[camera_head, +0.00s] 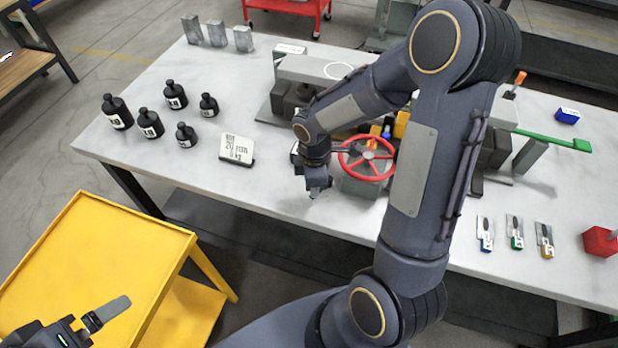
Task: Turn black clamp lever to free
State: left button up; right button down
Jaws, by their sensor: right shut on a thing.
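My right gripper (318,188) points down at the front of the screw-jack rig, just left of the red handwheel (368,158). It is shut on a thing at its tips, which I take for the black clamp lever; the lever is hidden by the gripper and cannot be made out. My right arm covers much of the rig. The rig's grey top beam (315,70) shows behind the arm. My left gripper (105,314) is at the bottom left above the yellow cart, away from the rig; its opening cannot be made out.
Several black labelled weights (117,112) stand on the left of the white table (285,215), near a sign card (237,149). A green bar (555,139), small tagged tools (515,232) and a red block (600,241) lie right. The yellow cart (130,240) stands front left.

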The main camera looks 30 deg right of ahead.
jog(key=shift+s+d+n+p, duration=0.3)
jog(key=shift+s+n, duration=0.2)
jog(key=shift+n, duration=0.55)
jog(key=shift+s+d+n+p, duration=0.25)
jog(key=shift+s+n, duration=0.25)
jog(key=shift+n, duration=0.55)
jog(key=shift+d, duration=0.1)
jog(key=c, duration=1.3)
grip_release()
jog(key=shift+s, duration=0.1)
jog(key=shift+o, duration=0.2)
notch_tip(320, 180, up, 8)
